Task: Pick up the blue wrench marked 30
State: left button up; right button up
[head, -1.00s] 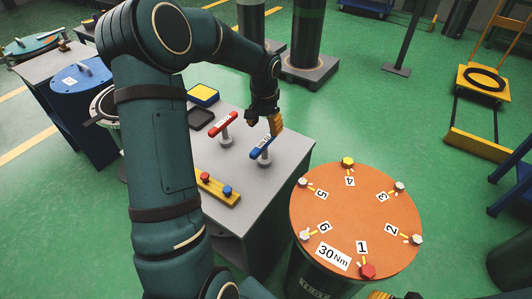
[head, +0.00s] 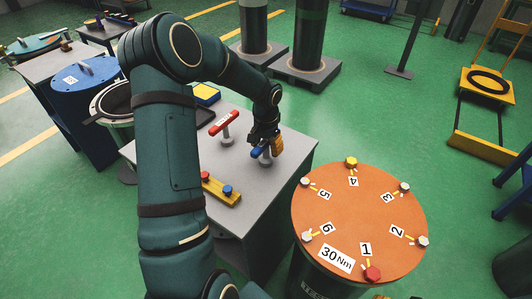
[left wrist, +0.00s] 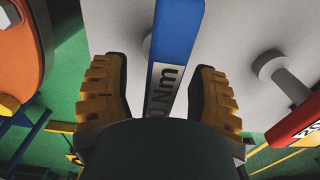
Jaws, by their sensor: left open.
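The blue wrench (head: 257,153) rests on a grey stand on the grey table, largely covered by my left gripper (head: 270,146) in the head view. In the left wrist view, the blue wrench (left wrist: 178,38) runs between the two yellow ribbed fingers of my left gripper (left wrist: 160,88). The fingers are open, one on each side, with gaps to the wrench. Its white label shows "0 Nm"; the leading digit is hidden. For my right arm, only a small yellow piece at the head view's bottom edge may be its gripper.
A red wrench (head: 223,123) stands on its own stand close by. A yellow block with red and blue knobs (head: 221,192) lies nearer on the grey table (head: 289,150). An orange-topped drum (head: 345,215) marked 30 Nm, with several numbered bolts, stands to the right.

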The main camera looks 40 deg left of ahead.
pick_arm(q)
grip_shut()
notch_tip(320, 180, up, 10)
jog(key=shift+r+p, duration=0.1)
jog(key=shift+p, duration=1.15)
